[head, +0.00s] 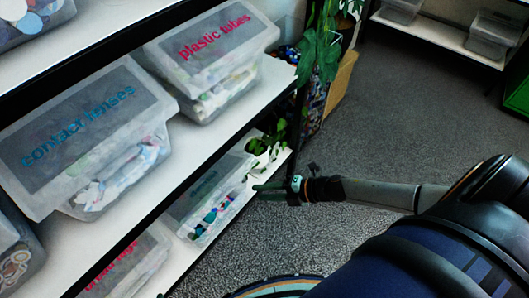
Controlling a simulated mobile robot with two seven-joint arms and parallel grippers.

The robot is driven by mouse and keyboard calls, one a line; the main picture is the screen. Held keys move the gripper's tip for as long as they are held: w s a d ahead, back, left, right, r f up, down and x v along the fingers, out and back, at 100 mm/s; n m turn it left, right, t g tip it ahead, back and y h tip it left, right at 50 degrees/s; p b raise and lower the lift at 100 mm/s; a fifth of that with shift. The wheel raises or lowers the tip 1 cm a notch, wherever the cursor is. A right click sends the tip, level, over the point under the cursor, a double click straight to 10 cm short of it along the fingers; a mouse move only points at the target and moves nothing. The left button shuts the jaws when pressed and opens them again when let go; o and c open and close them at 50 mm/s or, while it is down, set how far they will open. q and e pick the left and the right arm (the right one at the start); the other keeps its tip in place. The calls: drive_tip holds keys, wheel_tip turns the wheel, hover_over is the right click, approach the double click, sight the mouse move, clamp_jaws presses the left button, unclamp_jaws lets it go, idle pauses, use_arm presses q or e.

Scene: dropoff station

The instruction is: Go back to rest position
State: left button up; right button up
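My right arm comes in from the right, with its gripper (268,188) reaching left to the front edge of the lower shelf. The gripper is near the right end of a clear bin (208,198) on that shelf. I cannot tell whether it touches the bin or shelf. The fingers are small and dark, so their opening is unclear. No held thing can be made out. My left gripper is not in view.
The upper shelf (230,130) holds lidded bins marked "contact lenses" (80,140) and "plastic tubes" (210,55). A leafy plant (318,55) hangs at the shelf's end. More bins stand on a far shelf (440,38). Grey carpet (410,110) lies open between.

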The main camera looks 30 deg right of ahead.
drive_tip(key=s+a+r+m+t+h+p, duration=0.25)
drive_tip(key=a+m, duration=0.35)
drive_tip(key=m, duration=0.4)
drive_tip(key=s+m+g+h, duration=0.2)
drive_tip(key=s+m+h, duration=0.2)
drive_tip(key=s+m, duration=0.4)
drive_tip(key=m, duration=0.4)
drive_tip(key=shift+s+d+f+m+p, duration=0.2)
drive_tip(key=shift+d+f+m+p, duration=0.05)
drive_tip(key=shift+f+m+p, duration=0.1)
